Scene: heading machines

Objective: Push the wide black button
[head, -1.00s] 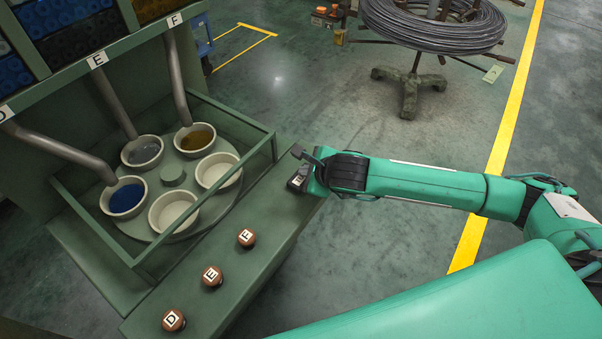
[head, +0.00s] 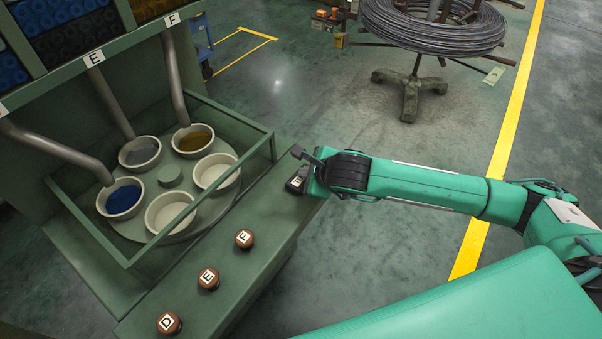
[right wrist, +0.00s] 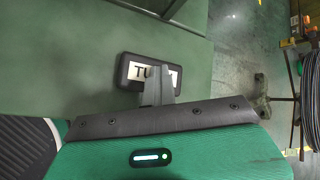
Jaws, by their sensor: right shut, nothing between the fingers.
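The wide black button (head: 295,185) sits at the far right end of the green console ledge, partly hidden by my right gripper. It also shows in the right wrist view (right wrist: 128,70) as a black block with a white label reading "TU", the rest covered by my fingers. My right gripper (head: 302,181) is over the button, pointing down. In the right wrist view its fingers (right wrist: 158,74) are shut and empty and overlap the right part of the label. I cannot tell whether they touch the button. My left gripper is not in view.
Round brown buttons D (head: 169,323), E (head: 208,279) and F (head: 244,238) stand along the same ledge (head: 270,215). Behind a low glass guard, a turntable (head: 172,200) carries several bowls under pipes. A wire coil on a stand (head: 415,80) is at the back.

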